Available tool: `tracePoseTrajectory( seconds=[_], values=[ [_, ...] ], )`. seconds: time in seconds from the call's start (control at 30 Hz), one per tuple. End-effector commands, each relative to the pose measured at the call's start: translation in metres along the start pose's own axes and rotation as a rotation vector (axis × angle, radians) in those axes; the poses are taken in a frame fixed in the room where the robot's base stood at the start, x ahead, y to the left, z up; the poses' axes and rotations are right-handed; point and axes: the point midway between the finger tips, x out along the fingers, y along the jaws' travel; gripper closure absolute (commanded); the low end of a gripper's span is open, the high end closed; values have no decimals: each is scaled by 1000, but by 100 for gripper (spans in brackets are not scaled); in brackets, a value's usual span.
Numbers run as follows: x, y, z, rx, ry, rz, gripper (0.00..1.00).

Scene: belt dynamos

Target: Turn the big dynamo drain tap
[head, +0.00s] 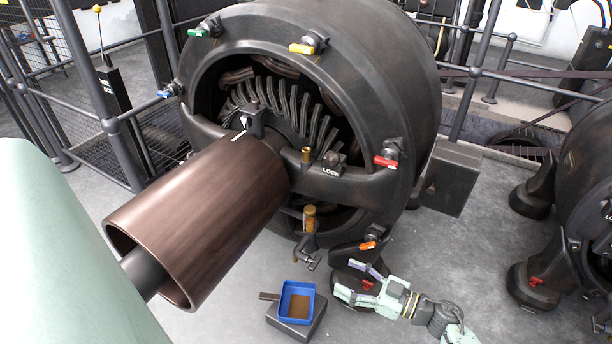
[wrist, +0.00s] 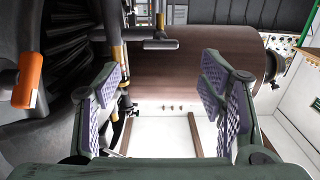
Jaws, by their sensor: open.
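The big dynamo (head: 415,70) fills the middle of the head view. A dark metal tap (head: 308,258) with a cross handle hangs low on its front, below an amber sight glass (head: 309,218). My gripper (head: 356,281) is open and empty, to the lower right of this tap and apart from it, pointing left. In the wrist view my gripper (wrist: 162,95) has its purple padded fingers wide apart. Thin brass and dark fittings show near the left finger there; I cannot tell which is the tap.
A blue tray (head: 283,300) with brown liquid stands on a grey block below the tap. An orange handle (head: 368,245) is just above my gripper, and a red one (head: 386,162) higher up. The brown pulley (head: 200,215) juts out at left.

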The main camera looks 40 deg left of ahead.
Motion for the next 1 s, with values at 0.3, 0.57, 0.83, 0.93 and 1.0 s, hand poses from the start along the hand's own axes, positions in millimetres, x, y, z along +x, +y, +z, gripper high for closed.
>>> tracePoseTrajectory(
  seconds=[0.3,0.57,0.83,0.93,1.0],
  values=[
    [53,-2,-1,0,5,-3,37],
    [94,-1,-1,0,3,0,37],
    [106,0,-1,1,2,2,37],
    [106,0,-1,0,2,2,37],
    [106,0,-1,0,2,2,37]
  ],
)
